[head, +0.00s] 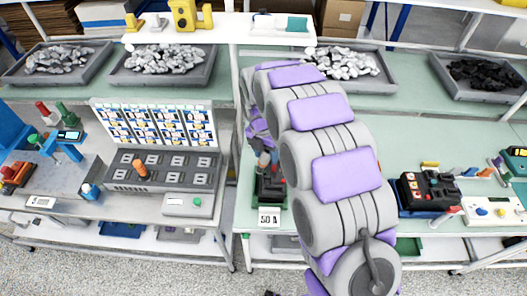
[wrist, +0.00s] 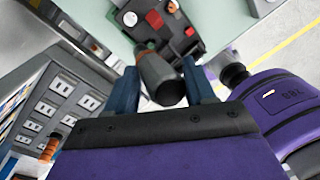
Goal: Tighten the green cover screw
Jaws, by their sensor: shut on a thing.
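My gripper (wrist: 163,88) is shut on a dark grey, round-ended tool handle (wrist: 160,75), which sits between its two blue fingers in the wrist view. The handle points away from me toward a dark breaker unit (wrist: 176,38) with red parts. In the head view my gripper (head: 264,160) hangs over the breaker unit (head: 270,190) on the green bench, with a "50 A" card (head: 269,218) in front of it. The tool's tip and any contact with a screw are hidden behind the handle. I cannot make out the green cover screw clearly.
On the left stand a socket panel (head: 163,170) with an orange handle (head: 140,168) and a picture board (head: 155,124). Another dark unit with red parts (head: 428,192) stands to the right of my arm. Parts trays (head: 168,82) line the back. Bare bench (head: 420,135) shows at right.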

